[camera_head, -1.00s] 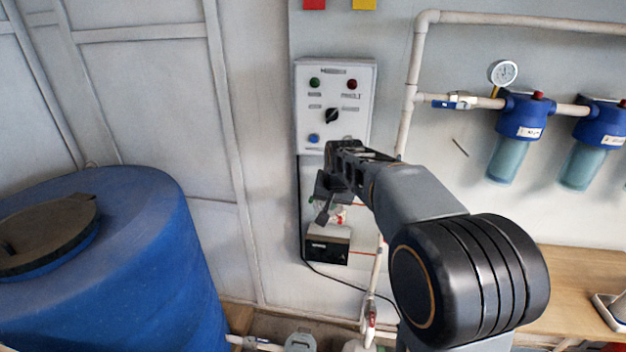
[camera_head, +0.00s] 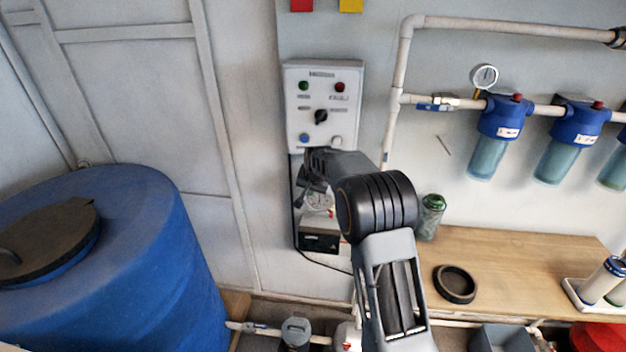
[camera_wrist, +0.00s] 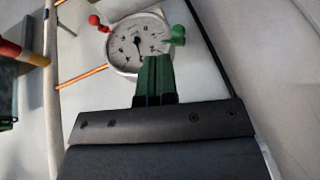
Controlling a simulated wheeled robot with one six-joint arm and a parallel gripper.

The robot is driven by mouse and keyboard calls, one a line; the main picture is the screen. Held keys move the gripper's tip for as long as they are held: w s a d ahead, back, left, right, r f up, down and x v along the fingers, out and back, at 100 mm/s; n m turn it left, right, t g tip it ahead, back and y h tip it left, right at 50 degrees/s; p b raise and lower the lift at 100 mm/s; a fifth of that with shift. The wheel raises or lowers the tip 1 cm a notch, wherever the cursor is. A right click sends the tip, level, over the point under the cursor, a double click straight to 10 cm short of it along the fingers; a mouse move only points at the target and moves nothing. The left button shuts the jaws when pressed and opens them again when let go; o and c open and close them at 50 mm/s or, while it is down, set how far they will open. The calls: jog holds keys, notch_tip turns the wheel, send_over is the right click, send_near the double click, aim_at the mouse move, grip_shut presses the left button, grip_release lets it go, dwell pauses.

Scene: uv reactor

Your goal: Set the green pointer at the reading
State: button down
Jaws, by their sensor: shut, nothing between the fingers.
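A round white gauge (camera_wrist: 139,46) with a black needle faces me in the wrist view. The green pointer (camera_wrist: 178,34) is at its right rim, and a red pointer (camera_wrist: 98,23) is at its upper left. I cannot read the numbers clearly. In the head view the gauge (camera_head: 319,201) sits below the control panel, partly behind my gripper (camera_head: 305,192). The pointers are too small to tell there.
A control panel (camera_head: 321,108) is above the gauge and a black box (camera_head: 320,240) is below it. A blue tank (camera_head: 140,265) stands at left. A wooden bench (camera_head: 510,262) with a black ring (camera_head: 454,284) and a green jar (camera_head: 430,217) is at right.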

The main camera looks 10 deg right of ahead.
jog(key=shift+w+a+f+p, duration=0.25)
jog(key=shift+w+a+f, duration=0.2)
jog(key=shift+f, duration=0.2)
jog(key=shift+w+a+f+p, duration=0.2)
jog(key=shift+w+a+f, duration=0.2)
jog(key=shift+f, duration=0.2)
jog(key=shift+s, duration=0.1)
jog(key=shift+w+a+f+b, duration=0.3)
jog(key=shift+f+b, duration=0.15)
jog(key=shift+b, duration=0.25)
jog(key=shift+r, duration=0.15)
